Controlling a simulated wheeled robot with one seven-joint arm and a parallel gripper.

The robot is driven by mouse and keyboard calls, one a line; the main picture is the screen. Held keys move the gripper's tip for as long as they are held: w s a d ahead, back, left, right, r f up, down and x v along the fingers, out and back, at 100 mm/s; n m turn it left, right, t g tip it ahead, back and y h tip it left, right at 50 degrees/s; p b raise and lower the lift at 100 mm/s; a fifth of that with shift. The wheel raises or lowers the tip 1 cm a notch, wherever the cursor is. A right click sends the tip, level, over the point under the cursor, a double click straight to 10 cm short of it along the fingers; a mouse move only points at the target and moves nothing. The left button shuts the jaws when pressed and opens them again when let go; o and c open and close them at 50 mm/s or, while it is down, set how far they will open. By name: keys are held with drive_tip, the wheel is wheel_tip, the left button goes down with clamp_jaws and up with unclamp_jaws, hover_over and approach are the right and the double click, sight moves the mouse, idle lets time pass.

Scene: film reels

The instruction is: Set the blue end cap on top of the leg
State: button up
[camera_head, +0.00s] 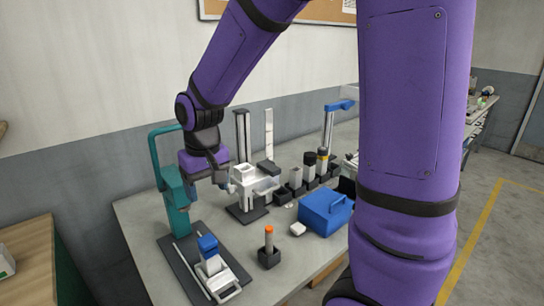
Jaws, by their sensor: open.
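A blue cap-like piece (207,244) sits on the upper end of a pale grey block (214,263), which looks like the leg. The block stands tilted in a dark fixture with light rails (186,268) at the table's front left. Whether the cap is fully seated cannot be told at this size. My gripper (207,184) is open and apart from the cap, above and behind it in the picture. It hangs between a teal press frame and a white fixture. Its fingertips are small and partly hard to make out, and I see nothing between them.
The teal press frame (171,190) stands close left of my gripper, the white fixture (254,182) close right. A blue box (326,212), an orange-topped peg (269,241) and several dark-based blocks stand to the right. My purple arm hides the table's right part.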

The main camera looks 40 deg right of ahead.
drive_tip(key=s+d+r+t, duration=0.2)
drive_tip(key=s+r, duration=0.5)
drive_tip(key=s, duration=0.2)
drive_tip(key=s+d+r+t, duration=0.2)
drive_tip(key=s+r, duration=0.4)
drive_tip(key=s, duration=0.4)
drive_tip(key=shift+d+r, duration=0.4)
drive_tip(key=shift+d, duration=0.45)
drive_tip(key=shift+c, duration=0.2)
